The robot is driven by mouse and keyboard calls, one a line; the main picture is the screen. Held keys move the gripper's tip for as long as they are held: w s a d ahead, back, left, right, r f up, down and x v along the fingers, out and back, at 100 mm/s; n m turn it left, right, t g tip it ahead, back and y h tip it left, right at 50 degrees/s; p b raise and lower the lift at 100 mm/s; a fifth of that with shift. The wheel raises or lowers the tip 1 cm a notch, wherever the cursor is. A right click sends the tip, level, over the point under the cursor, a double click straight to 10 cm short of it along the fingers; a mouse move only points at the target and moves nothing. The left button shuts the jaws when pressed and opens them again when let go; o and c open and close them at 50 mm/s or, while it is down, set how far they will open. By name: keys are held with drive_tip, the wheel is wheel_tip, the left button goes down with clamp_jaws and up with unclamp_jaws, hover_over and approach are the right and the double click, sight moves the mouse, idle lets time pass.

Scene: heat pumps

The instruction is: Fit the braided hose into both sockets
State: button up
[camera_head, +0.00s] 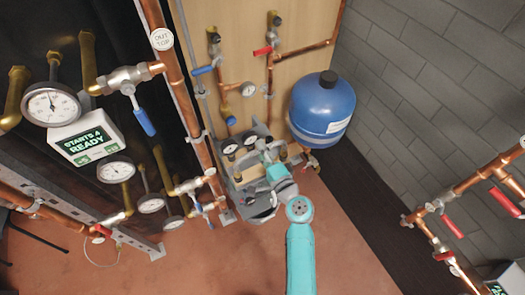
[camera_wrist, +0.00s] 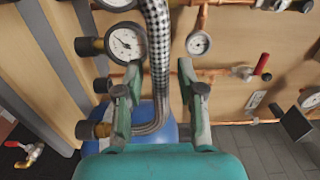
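The braided hose (camera_wrist: 157,38) shows in the wrist view with a black-and-white checked weave. It comes down from the top edge, passes between my gripper's fingers, and bends left near the palm, toward a brass fitting (camera_wrist: 86,130). My gripper (camera_wrist: 159,72) is open, its two green fingers spread on either side of the hose with gaps showing. I cannot tell whether the hose lies between the fingertips or beyond them. In the head view, my arm covers the hose by the grey unit (camera_head: 238,172).
A blue tank (camera_head: 322,106) hangs to the right of the grey unit. Gauges (camera_wrist: 126,42) and copper pipes with red and blue valve handles (camera_head: 265,51) crowd the wooden panel. A copper pipe (camera_head: 176,85) rises at left.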

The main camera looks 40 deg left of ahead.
clamp_jaws()
drive_tip(key=shift+r, duration=0.1)
drive_tip(key=shift+r, duration=1.9)
